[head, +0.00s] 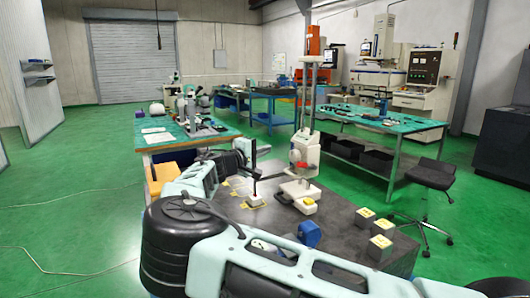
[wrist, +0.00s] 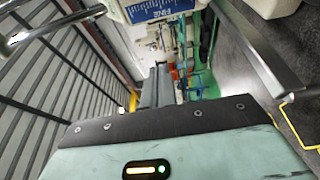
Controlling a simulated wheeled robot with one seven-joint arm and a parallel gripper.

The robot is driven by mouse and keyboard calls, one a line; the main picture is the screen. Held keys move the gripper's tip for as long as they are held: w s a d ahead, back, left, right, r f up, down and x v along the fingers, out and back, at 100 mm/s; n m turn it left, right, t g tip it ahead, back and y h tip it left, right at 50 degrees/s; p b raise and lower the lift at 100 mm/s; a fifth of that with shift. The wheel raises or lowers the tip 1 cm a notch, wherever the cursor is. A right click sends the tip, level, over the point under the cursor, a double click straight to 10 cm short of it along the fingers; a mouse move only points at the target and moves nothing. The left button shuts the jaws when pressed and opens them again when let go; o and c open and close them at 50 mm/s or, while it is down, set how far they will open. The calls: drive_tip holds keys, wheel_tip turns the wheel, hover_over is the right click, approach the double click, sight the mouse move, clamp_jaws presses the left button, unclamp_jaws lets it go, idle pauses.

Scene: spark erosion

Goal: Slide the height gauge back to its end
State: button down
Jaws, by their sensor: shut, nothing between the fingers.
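The height gauge (head: 304,152) stands upright on a dark surface plate (head: 340,222) in the head view, with twin columns, a white head with a red part, and a pale base. In the wrist view a white body with a blue scale panel (wrist: 162,9) shows at the top edge, apparently part of the gauge. My gripper (wrist: 160,70) is shut and empty, its grey fingers together below that panel. In the head view my dark wrist is left of the gauge; the fingertips are hard to make out there. I cannot tell whether they touch the gauge.
A blue cylinder (head: 309,233) and several yellow-topped metal blocks (head: 381,247) stand on the plate's near and right parts. A stool (head: 434,176) is at the right.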

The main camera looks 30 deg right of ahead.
sight(302, 136)
drive_tip(key=s+d+p, duration=0.1)
drive_tip(key=d+p, duration=0.2)
drive_tip(key=d, duration=0.4)
drive_tip(key=shift+s, duration=0.2)
idle(0.3)
